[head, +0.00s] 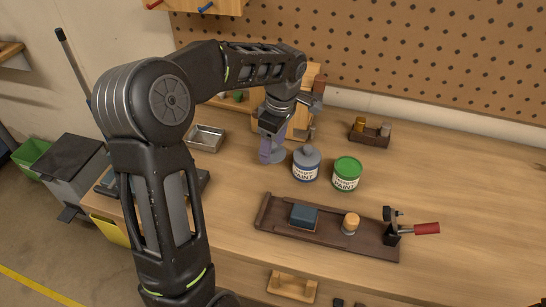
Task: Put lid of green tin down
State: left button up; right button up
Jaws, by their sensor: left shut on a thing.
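The green tin (347,174) stands upright on the bench, with a white paint label and a bright green round top without a knob. A blue tin (305,165) stands just left of it, with a grey-blue knobbed lid on. My left gripper (270,146) is left of the blue tin, pointing down, shut on a grey disc-like lid (279,157). The lid is low, at or just above the bench top; I cannot tell whether it touches. The fingers partly hide it. My right gripper is not in view.
A metal tray (206,138) lies left of the gripper. A dark wooden board (330,238) with a blue block, a light knob and a red-handled clamp (426,228) lies in front. A small wooden rack (370,134) stands behind. The bench at right is clear.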

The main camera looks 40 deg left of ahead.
aim_at(275, 151)
pick_arm(q)
jog(key=shift+f, duration=0.1)
jog(key=shift+f+p, duration=0.3)
jog(key=shift+f, duration=2.1)
jog(key=shift+f, duration=0.2)
jog(key=o, duration=1.3)
jog(key=shift+r, duration=0.1)
jog(key=r, duration=0.4)
jog(key=d+r, duration=0.1)
jog(key=r, duration=0.7)
jog(key=shift+w+d+r+b, duration=0.1)
jog(key=shift+d+b, duration=0.15)
jog(key=shift+b, duration=0.15)
